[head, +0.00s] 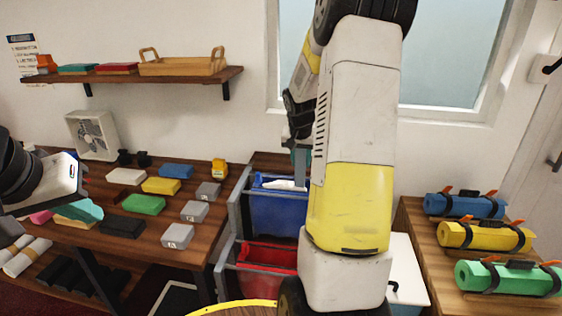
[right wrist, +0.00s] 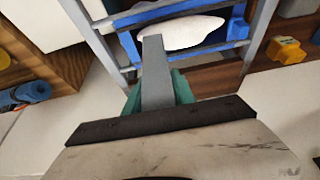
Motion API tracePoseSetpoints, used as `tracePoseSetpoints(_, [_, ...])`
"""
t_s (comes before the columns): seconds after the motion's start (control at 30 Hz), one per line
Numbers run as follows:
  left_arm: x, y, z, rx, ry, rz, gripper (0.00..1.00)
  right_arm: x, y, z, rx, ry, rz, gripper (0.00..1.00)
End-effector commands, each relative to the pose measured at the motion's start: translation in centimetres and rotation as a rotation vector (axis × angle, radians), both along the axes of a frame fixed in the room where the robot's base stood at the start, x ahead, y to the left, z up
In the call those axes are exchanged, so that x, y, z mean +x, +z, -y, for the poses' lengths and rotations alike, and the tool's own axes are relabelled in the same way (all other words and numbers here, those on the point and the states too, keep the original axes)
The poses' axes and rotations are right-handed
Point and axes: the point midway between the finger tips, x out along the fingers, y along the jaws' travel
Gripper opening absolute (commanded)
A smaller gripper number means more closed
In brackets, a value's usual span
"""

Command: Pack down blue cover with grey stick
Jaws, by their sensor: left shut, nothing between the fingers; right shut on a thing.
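The grey stick (right wrist: 156,75) is in my right gripper (right wrist: 157,88), whose teal fingers are shut on it in the right wrist view. Its far end overlaps a white piece (right wrist: 180,32) in the open blue container (right wrist: 240,30). Whether it touches the white piece, I cannot tell. In the head view the blue container (head: 278,214) hangs in a grey frame with the white piece (head: 284,184) at its top; my right arm hides its right side and most of the stick. My left gripper (head: 86,210) seems to be the teal shape above the table at the left, shut and empty.
A red container (head: 268,257) sits below the blue one. The left table (head: 150,235) carries several coloured blocks. A shelf (head: 130,75) hangs above it. Rolled mats (head: 485,236) lie on a bench at the right. A yellow item (right wrist: 286,49) is near the frame.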

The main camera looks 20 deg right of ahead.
Motion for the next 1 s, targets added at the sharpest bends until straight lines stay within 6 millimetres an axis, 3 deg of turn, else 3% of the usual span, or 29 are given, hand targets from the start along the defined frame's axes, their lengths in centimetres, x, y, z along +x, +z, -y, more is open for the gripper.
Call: tracePoseSetpoints(1.0, [0.0, 0.0, 0.0, 0.0, 0.0, 0.0, 0.0, 0.1, 8.0, 0.0, -0.001, 0.001, 0.002, 0.0])
